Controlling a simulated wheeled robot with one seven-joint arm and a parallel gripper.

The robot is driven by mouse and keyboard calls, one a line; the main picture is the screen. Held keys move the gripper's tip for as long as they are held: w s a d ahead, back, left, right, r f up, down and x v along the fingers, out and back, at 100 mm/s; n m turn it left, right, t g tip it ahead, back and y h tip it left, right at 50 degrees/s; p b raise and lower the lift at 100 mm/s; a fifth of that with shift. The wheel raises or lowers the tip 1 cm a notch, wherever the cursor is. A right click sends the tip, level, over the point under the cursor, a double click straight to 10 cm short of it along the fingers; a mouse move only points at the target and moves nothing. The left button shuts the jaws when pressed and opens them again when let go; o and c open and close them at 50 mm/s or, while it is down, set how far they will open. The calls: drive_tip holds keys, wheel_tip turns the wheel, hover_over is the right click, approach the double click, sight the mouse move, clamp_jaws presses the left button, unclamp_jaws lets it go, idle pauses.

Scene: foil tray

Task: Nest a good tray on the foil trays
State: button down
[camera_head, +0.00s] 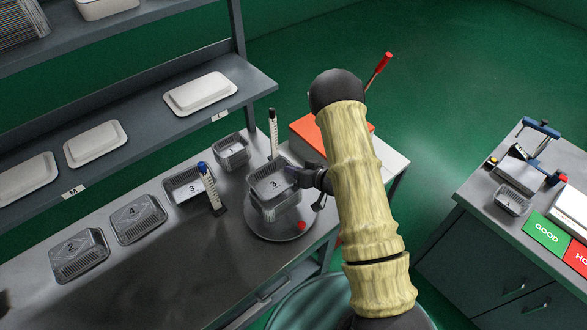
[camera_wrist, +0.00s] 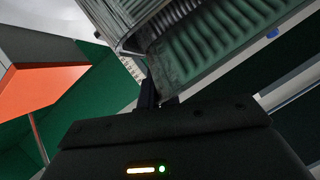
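A foil tray marked 3 (camera_head: 268,188) is at my gripper (camera_head: 298,174), which appears shut on its right rim. In the wrist view this tray's ribbed wall (camera_wrist: 205,35) fills the upper right, close to my dark finger (camera_wrist: 149,96). Below it, partly hidden, is more foil tray (camera_head: 284,213) over a round grey plate (camera_head: 273,235). I cannot tell whether the upper tray touches what is below. Other foil trays stand on the bench: one marked 1 (camera_head: 232,150), another marked 3 (camera_head: 180,187), one marked 4 (camera_head: 137,219) and one marked 2 (camera_head: 76,255).
An upright blue-topped post (camera_head: 209,188) and a dark-topped post (camera_head: 273,134) stand near the plate. An orange-topped box (camera_head: 303,128) is behind my arm. The right bench holds another tray (camera_head: 513,200), a clamp device and a green GOOD sign (camera_head: 546,235). The bench front is clear.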

drive_tip(key=shift+f, duration=0.65)
drive_tip(key=shift+f+b, duration=0.15)
drive_tip(key=shift+b, duration=0.25)
drive_tip(key=shift+r, duration=0.35)
drive_tip(key=c, duration=1.6)
unclamp_jaws()
drive_tip(key=shift+o, duration=0.2)
drive_tip(key=b+v, duration=0.4)
drive_tip(key=v, duration=1.3)
drive_tip(key=shift+d, duration=0.25)
